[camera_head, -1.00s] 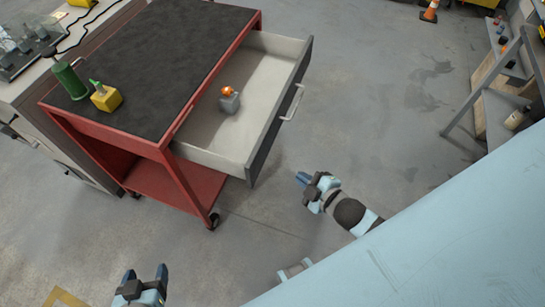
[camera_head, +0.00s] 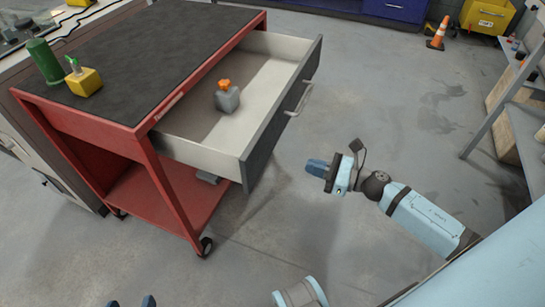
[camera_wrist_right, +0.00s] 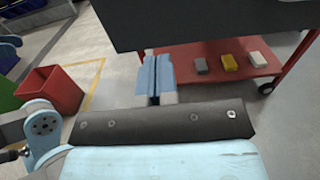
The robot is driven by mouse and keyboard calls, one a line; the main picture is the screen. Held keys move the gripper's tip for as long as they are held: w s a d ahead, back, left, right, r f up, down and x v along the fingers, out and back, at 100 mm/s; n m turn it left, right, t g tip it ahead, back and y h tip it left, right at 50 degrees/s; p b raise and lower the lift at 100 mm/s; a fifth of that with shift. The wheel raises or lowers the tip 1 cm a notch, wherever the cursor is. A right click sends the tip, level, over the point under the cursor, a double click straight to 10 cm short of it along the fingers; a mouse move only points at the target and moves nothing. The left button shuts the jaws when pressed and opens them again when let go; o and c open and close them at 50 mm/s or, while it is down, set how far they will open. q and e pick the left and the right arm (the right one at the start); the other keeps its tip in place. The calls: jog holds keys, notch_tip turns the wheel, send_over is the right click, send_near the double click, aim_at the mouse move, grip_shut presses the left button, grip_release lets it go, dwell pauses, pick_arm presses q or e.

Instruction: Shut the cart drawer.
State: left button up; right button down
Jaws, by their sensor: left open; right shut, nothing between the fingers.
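The red cart (camera_head: 170,190) with a dark top stands left of centre in the head view. Its drawer (camera_head: 262,88) is pulled out to the right, with a dark front panel and a light handle (camera_head: 299,101). My right gripper (camera_head: 312,167) is shut and empty, to the right of the drawer front and apart from it. In the right wrist view the shut blue fingers (camera_wrist_right: 157,78) point at the dark drawer front (camera_wrist_right: 200,22), overlapping its lower edge. My left gripper (camera_head: 132,302) shows only its two separated fingertips at the bottom edge.
A shelf (camera_head: 505,115) is at right. The floor (camera_head: 390,110) between is clear.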

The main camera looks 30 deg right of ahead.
aim_at(264, 151)
jog(key=x, duration=1.1)
jog(key=shift+w+a, duration=0.2)
jog(key=shift+w, duration=0.1)
jog(key=shift+w+a, duration=0.25)
jog(key=b+x, duration=0.1)
jog(key=x, duration=1.4)
jog(key=shift+w+a, duration=0.1)
jog(key=shift+w, duration=0.05)
jog(key=b+x, duration=0.3)
jog(key=x, duration=0.6)
jog(key=shift+w+a+f, duration=0.1)
jog(key=shift+w+a, duration=0.05)
jog(key=shift+w, duration=0.1)
jog(key=shift+w+a, duration=0.3)
jog(key=shift+w, duration=0.15)
pick_arm(q)
jog(key=w+d+r+t+h, duration=0.2)
jog(key=d+r+t+h, duration=0.1)
jog(key=r, duration=0.5)
jog(key=shift+d+t, duration=0.5)
pick_arm(e)
jog(key=shift+r, duration=0.35)
